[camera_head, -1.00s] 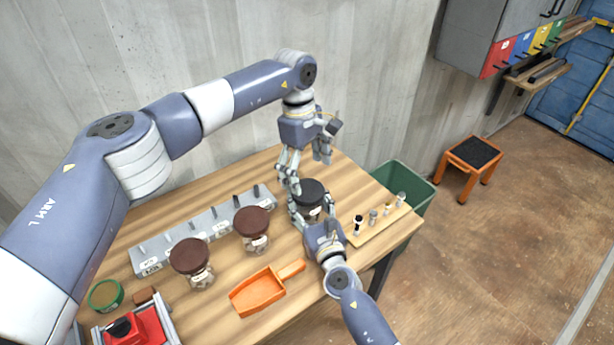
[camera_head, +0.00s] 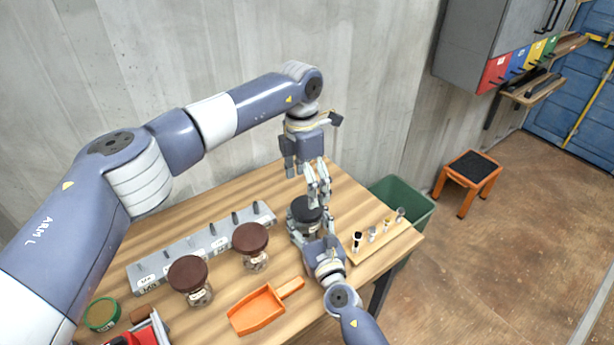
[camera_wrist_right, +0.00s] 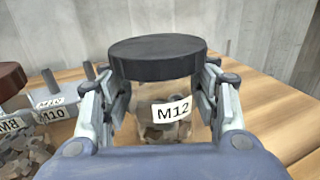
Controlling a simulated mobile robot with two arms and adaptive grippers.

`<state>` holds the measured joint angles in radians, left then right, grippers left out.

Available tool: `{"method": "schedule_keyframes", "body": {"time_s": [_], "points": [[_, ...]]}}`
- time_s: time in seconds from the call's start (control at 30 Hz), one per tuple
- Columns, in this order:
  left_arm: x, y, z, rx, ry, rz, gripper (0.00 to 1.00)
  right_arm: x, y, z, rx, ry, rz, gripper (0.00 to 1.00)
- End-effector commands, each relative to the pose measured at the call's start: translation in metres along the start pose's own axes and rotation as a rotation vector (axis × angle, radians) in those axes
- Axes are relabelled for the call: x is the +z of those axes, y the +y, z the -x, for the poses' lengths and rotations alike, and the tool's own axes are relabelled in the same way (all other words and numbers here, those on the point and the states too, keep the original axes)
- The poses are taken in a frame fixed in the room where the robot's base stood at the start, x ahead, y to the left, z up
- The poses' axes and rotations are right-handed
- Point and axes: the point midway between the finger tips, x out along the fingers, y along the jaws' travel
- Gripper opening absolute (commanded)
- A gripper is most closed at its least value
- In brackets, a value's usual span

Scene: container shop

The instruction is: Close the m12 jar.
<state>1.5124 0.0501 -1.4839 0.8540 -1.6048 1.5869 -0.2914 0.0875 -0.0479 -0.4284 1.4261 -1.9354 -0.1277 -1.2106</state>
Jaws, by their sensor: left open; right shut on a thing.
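The M12 jar (camera_wrist_right: 165,105) is clear, holds small dark pieces and stands upright on the table. A black lid (camera_wrist_right: 157,58) sits level on top of it; I cannot tell whether it is screwed tight. In the head view the black lid (camera_head: 305,208) hides most of the jar. My right gripper (camera_head: 309,232) is shut on the jar, with its fingers on both sides of the glass below the lid in the right wrist view (camera_wrist_right: 165,100). My left gripper (camera_head: 319,195) is open, pointing down just above the lid, apparently not touching it.
Two brown-lidded jars (camera_head: 250,238) (camera_head: 189,273) stand to the left. Behind them is a grey block with pegs (camera_head: 200,247). An orange scoop (camera_head: 258,310) lies in front. A wooden strip with several small parts (camera_head: 375,242) is at the right, and a green bin (camera_head: 405,195) stands beyond the table edge.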

Motion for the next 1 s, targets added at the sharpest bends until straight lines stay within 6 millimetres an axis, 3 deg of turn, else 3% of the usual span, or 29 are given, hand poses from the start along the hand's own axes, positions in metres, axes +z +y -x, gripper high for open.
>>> {"method": "schedule_keyframes", "body": {"time_s": [0.6, 0.8, 1.0], "points": [[0.001, -0.002, 0.015, 0.055, -0.006, 1.064, 0.84, 0.001, 0.0, 0.0, 0.0, -0.001, -0.001, 0.0], [0.001, -0.002, 0.017, 0.067, -0.014, 1.266, 0.84, 0.001, 0.0, 0.0, 0.0, -0.001, 0.0, 0.0], [0.001, -0.002, 0.018, 0.07, -0.017, 1.33, 0.84, 0.001, 0.0, 0.0, 0.0, -0.001, -0.001, 0.0]]}}
